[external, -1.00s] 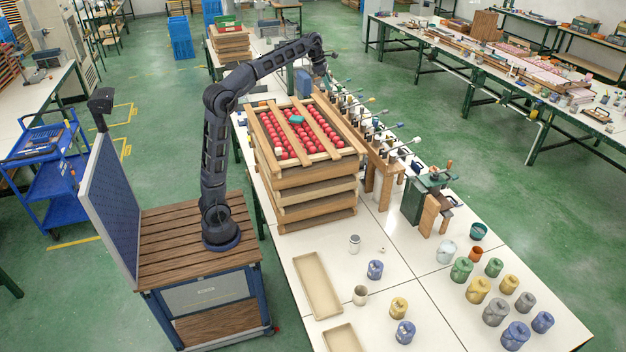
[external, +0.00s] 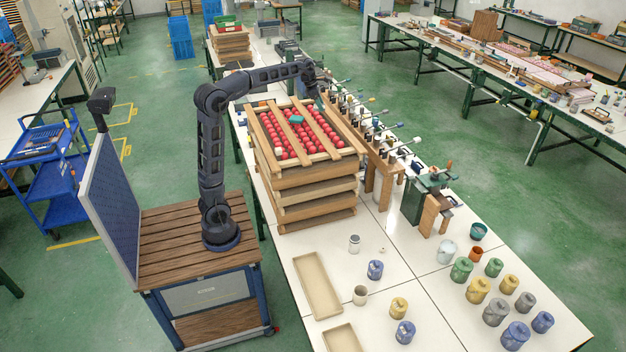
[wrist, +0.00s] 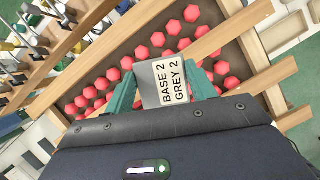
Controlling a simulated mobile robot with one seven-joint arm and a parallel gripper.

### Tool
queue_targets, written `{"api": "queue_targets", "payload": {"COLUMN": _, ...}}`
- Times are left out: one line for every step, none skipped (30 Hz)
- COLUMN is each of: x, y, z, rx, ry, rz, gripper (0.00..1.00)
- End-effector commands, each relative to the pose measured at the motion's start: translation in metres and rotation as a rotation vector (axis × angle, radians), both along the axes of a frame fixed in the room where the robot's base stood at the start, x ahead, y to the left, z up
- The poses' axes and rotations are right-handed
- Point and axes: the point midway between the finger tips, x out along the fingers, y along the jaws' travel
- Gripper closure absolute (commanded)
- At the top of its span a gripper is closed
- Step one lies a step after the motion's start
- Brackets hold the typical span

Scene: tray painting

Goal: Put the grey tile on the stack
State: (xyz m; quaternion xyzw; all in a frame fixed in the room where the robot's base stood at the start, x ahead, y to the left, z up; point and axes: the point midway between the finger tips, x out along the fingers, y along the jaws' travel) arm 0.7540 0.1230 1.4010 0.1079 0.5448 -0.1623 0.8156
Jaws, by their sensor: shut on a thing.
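In the external view my gripper (external: 319,99) hangs near the far right corner of the stack of wooden trays (external: 304,197); the tile cannot be made out there. The top tray holds rows of red pieces (external: 280,133) under wooden slats.
A rack with several rods and knobs (external: 375,130) runs along the right of the stack. Cups and lidded pots (external: 478,290) stand on the front of the white table. Two shallow beige trays (external: 318,285) lie at its left edge.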

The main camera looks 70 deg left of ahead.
Motion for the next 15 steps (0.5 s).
{"api": "queue_targets", "payload": {"x": 0.000, "y": 0.000, "z": -0.012, "rx": 0.000, "ry": 0.002, "rz": 0.001, "gripper": 0.68}}
{"api": "queue_targets", "payload": {"x": -0.001, "y": 0.000, "z": -0.019, "rx": -0.001, "ry": 0.004, "rz": 0.000, "gripper": 0.68}}
{"api": "queue_targets", "payload": {"x": 0.000, "y": 0.000, "z": -0.027, "rx": 0.000, "ry": 0.002, "rz": 0.001, "gripper": 0.68}}
{"api": "queue_targets", "payload": {"x": -0.001, "y": 0.000, "z": -0.034, "rx": -0.001, "ry": 0.004, "rz": 0.001, "gripper": 0.68}}
{"api": "queue_targets", "payload": {"x": 0.000, "y": 0.000, "z": -0.040, "rx": -0.001, "ry": 0.002, "rz": 0.001, "gripper": 0.68}}
{"api": "queue_targets", "payload": {"x": -0.001, "y": 0.000, "z": -0.049, "rx": -0.001, "ry": 0.004, "rz": 0.000, "gripper": 0.68}}
{"api": "queue_targets", "payload": {"x": 0.000, "y": 0.000, "z": -0.055, "rx": -0.001, "ry": 0.004, "rz": 0.000, "gripper": 0.68}}
{"api": "queue_targets", "payload": {"x": 0.000, "y": 0.000, "z": -0.060, "rx": 0.000, "ry": 0.002, "rz": 0.001, "gripper": 0.68}}
{"api": "queue_targets", "payload": {"x": 0.000, "y": 0.000, "z": -0.067, "rx": -0.001, "ry": 0.003, "rz": 0.000, "gripper": 0.68}}
{"api": "queue_targets", "payload": {"x": 0.000, "y": 0.000, "z": -0.071, "rx": -0.001, "ry": 0.003, "rz": 0.000, "gripper": 0.68}}
{"api": "queue_targets", "payload": {"x": 0.000, "y": 0.000, "z": -0.074, "rx": -0.001, "ry": 0.001, "rz": 0.001, "gripper": 0.68}}
{"api": "queue_targets", "payload": {"x": 0.000, "y": 0.000, "z": -0.078, "rx": -0.001, "ry": 0.001, "rz": 0.001, "gripper": 0.68}}
{"api": "queue_targets", "payload": {"x": 0.000, "y": 0.000, "z": -0.081, "rx": -0.001, "ry": 0.001, "rz": 0.001, "gripper": 0.68}}
{"api": "queue_targets", "payload": {"x": 0.000, "y": 0.000, "z": -0.083, "rx": -0.001, "ry": 0.001, "rz": 0.001, "gripper": 0.68}}
{"api": "queue_targets", "payload": {"x": 0.000, "y": 0.000, "z": -0.084, "rx": -0.001, "ry": 0.001, "rz": 0.001, "gripper": 0.68}}
